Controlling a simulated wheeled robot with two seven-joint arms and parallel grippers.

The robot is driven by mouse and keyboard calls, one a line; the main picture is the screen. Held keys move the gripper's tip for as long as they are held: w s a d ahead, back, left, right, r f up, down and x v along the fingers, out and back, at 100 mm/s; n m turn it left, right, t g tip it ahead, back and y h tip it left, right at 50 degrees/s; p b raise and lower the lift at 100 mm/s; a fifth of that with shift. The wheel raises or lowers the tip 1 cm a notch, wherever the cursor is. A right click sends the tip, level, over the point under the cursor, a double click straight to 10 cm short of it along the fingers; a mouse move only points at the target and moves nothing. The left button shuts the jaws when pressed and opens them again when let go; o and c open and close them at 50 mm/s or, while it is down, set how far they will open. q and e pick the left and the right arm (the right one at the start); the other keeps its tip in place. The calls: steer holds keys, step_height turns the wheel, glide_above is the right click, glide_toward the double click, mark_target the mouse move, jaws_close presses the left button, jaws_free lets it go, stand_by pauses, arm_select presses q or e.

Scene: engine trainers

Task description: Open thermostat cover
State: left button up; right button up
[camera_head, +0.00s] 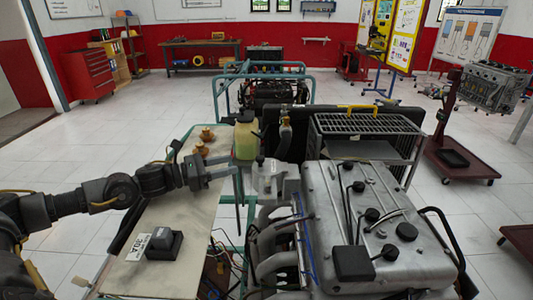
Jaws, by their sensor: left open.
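My left arm comes in from the left, and its gripper (226,172) is open and empty above the far part of the pale bench panel. Its fingers point right toward a pale grey housing (268,178) at the front corner of the engine (345,215), with a gap between. This housing looks like the thermostat area, but I cannot make out the cover or whether it is open. My right gripper is not in view.
A yellow-green reservoir (246,138) stands just beyond the gripper. Brown round parts (203,138) and a dark block (164,244) sit on the panel (150,278). A radiator with a wire rack (365,124) stands behind the engine. Open floor lies at left.

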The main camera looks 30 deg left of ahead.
mark_target(260, 157)
arm_select(q)
steer(key=p+x, duration=0.2)
steer(key=x, duration=0.2)
steer(key=p+x, duration=0.2)
steer(key=x, duration=0.3)
steer(key=shift+w+d+r+p, duration=0.2)
steer(key=shift+d+p, duration=0.05)
steer(key=shift+p, duration=0.05)
steer(key=shift+w+d+f, duration=0.15)
steer(key=shift+w+d, duration=0.15)
steer(key=shift+w, duration=0.1)
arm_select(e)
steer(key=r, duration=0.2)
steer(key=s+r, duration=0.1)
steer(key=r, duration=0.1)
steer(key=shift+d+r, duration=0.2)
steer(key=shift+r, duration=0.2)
arm_select(q)
jaws_close()
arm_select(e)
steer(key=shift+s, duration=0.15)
